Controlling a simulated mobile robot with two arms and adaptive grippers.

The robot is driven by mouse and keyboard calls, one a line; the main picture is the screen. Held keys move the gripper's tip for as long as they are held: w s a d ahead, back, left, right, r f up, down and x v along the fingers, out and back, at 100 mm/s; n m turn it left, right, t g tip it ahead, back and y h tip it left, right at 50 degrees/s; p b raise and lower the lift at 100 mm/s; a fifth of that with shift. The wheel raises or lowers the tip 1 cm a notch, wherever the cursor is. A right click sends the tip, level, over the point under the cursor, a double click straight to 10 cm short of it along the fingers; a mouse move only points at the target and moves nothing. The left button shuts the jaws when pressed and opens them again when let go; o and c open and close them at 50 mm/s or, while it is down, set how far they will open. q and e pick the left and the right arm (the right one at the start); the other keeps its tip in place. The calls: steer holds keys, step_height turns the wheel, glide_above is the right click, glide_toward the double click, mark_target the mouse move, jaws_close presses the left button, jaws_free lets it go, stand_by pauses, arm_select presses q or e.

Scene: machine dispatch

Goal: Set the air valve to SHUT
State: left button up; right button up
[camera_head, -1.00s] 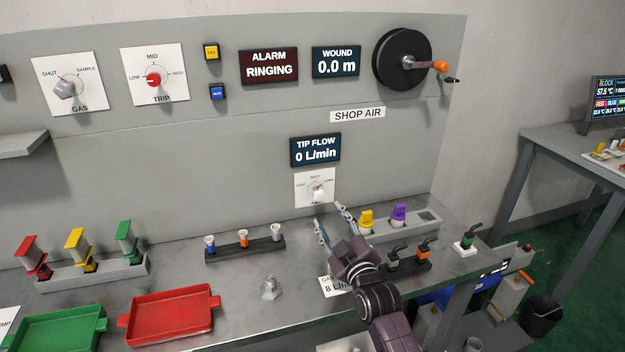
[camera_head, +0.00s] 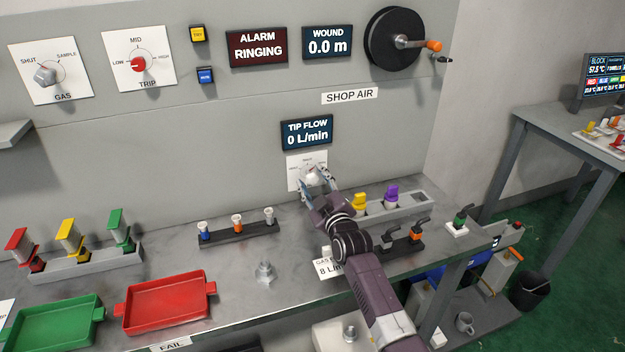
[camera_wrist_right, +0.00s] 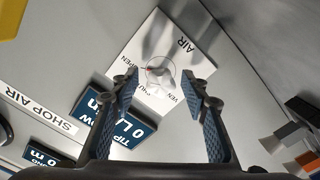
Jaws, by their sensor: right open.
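The air valve is a white square plate (camera_head: 295,165) with a pale round knob (camera_head: 312,179), low on the grey panel under the tip flow display. In the right wrist view its plate (camera_wrist_right: 165,28) reads AIR, with OPEN and partly covered SHUT and VENT labels. The knob (camera_wrist_right: 161,72) shows a small red mark on the side toward OPEN; its exact setting is hard to read. My right gripper (camera_head: 316,180) is open in front of the knob. In the wrist view its fingers (camera_wrist_right: 160,88) stand on either side of the knob, apparently not gripping it. My left gripper is out of view.
The tip flow display (camera_head: 307,133) reads 0 L/min. A rail with yellow and purple plugs (camera_head: 404,205) and a dark rack with black handles (camera_head: 403,245) stand right of my arm. A small dark rack (camera_head: 238,235) and a metal fitting (camera_head: 264,272) are to the left.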

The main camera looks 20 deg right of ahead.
steer(key=shift+w, duration=0.1)
jaws_close()
stand_by(0.3)
steer(key=shift+n, duration=0.3)
steer(key=n, duration=0.3)
steer(key=shift+f+n, duration=0.1)
steer(key=shift+n, duration=0.3)
steer(key=n, duration=0.3)
steer(key=shift+n, duration=0.3)
steer(key=shift+n+b, duration=0.4)
steer(key=shift+n, duration=1.4)
